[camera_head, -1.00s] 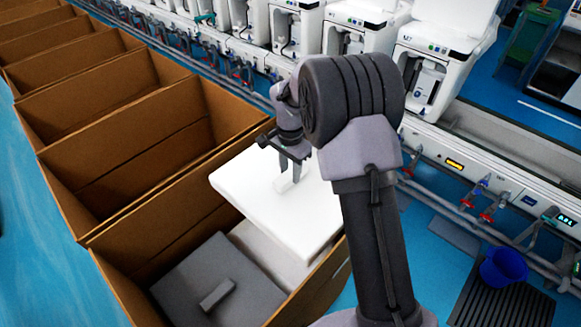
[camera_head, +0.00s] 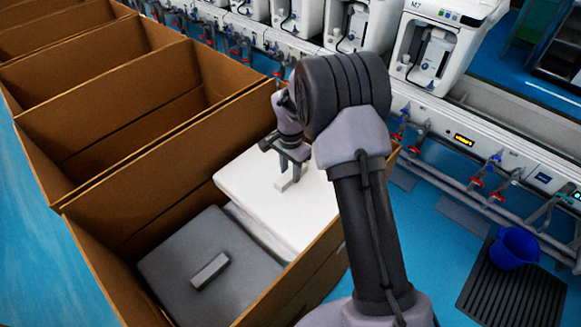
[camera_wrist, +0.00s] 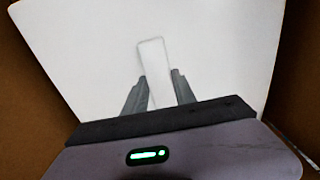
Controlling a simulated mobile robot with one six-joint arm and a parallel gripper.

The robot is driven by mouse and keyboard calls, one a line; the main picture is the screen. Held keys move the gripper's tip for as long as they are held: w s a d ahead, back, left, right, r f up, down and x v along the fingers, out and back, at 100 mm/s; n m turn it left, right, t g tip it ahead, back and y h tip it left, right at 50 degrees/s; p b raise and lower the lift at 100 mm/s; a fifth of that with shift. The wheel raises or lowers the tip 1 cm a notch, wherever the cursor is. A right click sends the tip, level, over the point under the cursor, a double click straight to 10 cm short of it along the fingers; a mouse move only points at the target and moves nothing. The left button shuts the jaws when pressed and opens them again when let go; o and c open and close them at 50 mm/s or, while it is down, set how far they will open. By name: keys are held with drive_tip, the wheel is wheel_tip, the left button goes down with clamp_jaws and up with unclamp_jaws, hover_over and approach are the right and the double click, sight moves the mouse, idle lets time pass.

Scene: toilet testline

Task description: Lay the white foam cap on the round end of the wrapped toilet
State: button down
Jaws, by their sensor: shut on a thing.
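The white foam cap (camera_head: 245,190) is a flat white slab with a small raised grip block on top. My gripper (camera_head: 290,176) is shut on that block from above. In the wrist view, the fingers (camera_wrist: 158,92) flank the block and the cap (camera_wrist: 90,60) spreads out below them. The cap is inside the near cardboard box, at its right end, beside a grey slab. A narrow pale strip (camera_head: 258,232) shows between cap and slab, perhaps the wrapped toilet. The toilet's round end is hidden, so I cannot tell whether the cap touches it.
The grey slab (camera_head: 208,265) with its own grip block fills the box's near left part. The cardboard walls (camera_head: 140,205) rise close around the cap. More open boxes (camera_head: 110,100) stand behind.

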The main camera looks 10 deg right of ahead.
wheel_tip(320, 180, down, 9)
drive_tip(key=b, duration=0.5)
drive_tip(key=shift+r, duration=0.1)
drive_tip(key=shift+f+b, duration=0.5)
drive_tip(key=shift+f, duration=0.2)
drive_tip(key=shift+a+f, duration=0.1)
drive_tip(key=shift+f, duration=0.3)
drive_tip(key=c, duration=0.9)
unclamp_jaws()
wheel_tip(320, 180, up, 18)
drive_tip(key=p, duration=0.7)
drive_tip(key=shift+s+f, duration=0.1)
drive_tip(key=shift+f, duration=0.1)
